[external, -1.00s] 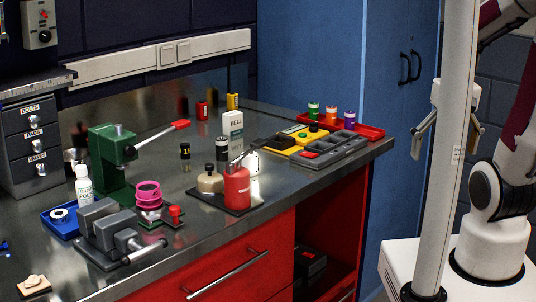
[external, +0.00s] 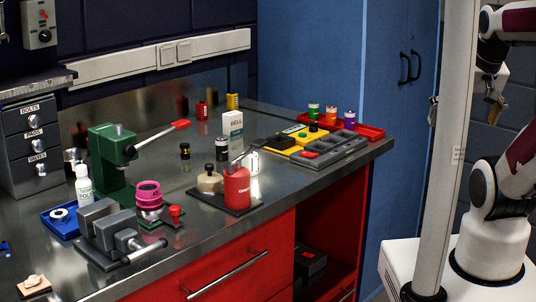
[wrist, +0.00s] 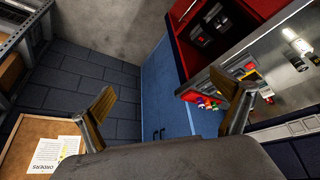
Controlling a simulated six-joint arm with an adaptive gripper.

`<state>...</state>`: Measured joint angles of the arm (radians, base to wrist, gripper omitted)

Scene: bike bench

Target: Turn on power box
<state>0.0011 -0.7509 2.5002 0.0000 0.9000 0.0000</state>
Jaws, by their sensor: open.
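A grey box (external: 39,24) with a red switch lever and a round dark knob is mounted on the dark wall at the far upper left of the external view; it looks like the power box. Its lever's exact on/off position is too small to tell. My gripper (external: 464,108) is at the far right of the external view, partly behind a pale post, far from the box. In the wrist view my gripper (wrist: 167,92) has its two fingers spread wide with nothing between them. The grey box does not show in the wrist view.
The metal bench (external: 150,245) holds a green press (external: 110,160), a grey vise (external: 108,232), a red bottle (external: 237,187) and trays. A drawer cabinet (external: 36,140) stands below the box. A blue cupboard (external: 385,110) and the pale post (external: 452,150) lie between gripper and bench.

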